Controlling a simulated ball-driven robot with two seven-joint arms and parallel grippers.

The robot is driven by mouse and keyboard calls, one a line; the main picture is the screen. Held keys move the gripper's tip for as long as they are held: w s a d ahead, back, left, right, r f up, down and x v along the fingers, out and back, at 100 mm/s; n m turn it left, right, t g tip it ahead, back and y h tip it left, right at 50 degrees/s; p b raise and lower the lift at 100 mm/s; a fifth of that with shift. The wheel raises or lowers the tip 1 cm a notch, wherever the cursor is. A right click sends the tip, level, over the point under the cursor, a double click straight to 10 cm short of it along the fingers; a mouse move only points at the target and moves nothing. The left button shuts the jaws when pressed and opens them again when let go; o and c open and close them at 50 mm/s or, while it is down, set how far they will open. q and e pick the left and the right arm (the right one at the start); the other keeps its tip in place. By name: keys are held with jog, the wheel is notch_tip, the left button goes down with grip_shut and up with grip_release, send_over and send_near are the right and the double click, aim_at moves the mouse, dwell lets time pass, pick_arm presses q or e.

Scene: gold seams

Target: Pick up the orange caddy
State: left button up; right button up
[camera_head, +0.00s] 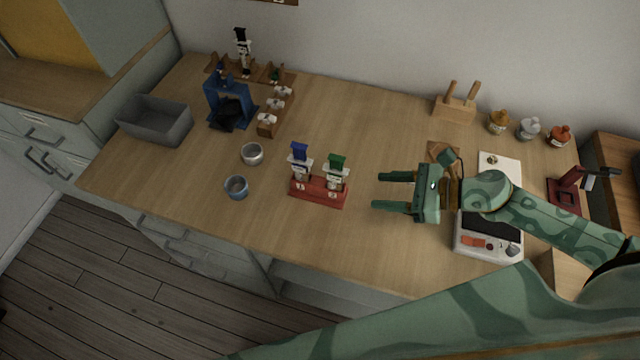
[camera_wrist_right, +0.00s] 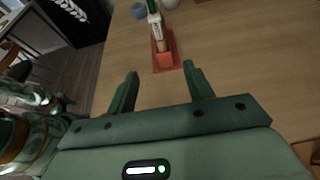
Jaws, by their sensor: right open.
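The caddy (camera_head: 318,193) is a red-orange block standing upright near the middle of the counter in the head view. It holds a blue-topped item (camera_head: 300,160) and a green-topped item (camera_head: 336,172), both with white labels. My right gripper (camera_head: 378,191) is open and empty, to the right of the caddy with its fingers pointing at it and a gap between them. In the right wrist view the caddy (camera_wrist_right: 164,62) shows end-on just beyond the open fingertips. My left gripper is not in view.
Two small cups, one grey (camera_head: 252,154) and one blue (camera_head: 236,187), stand left of the caddy. A grey bin (camera_head: 155,120) and a blue stand (camera_head: 228,103) are farther left. A white device (camera_head: 488,238) lies under my right arm. Bare counter surrounds the caddy.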

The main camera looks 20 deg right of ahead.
aim_at(335, 185)
jog(key=x, duration=0.9)
jog(key=shift+w+a+r, duration=0.15)
jog(key=shift+a, duration=0.1)
jog(key=x, duration=0.5)
jog(key=shift+w+d+r, duration=0.1)
jog(key=shift+w, duration=0.25)
jog(key=c, duration=1.1)
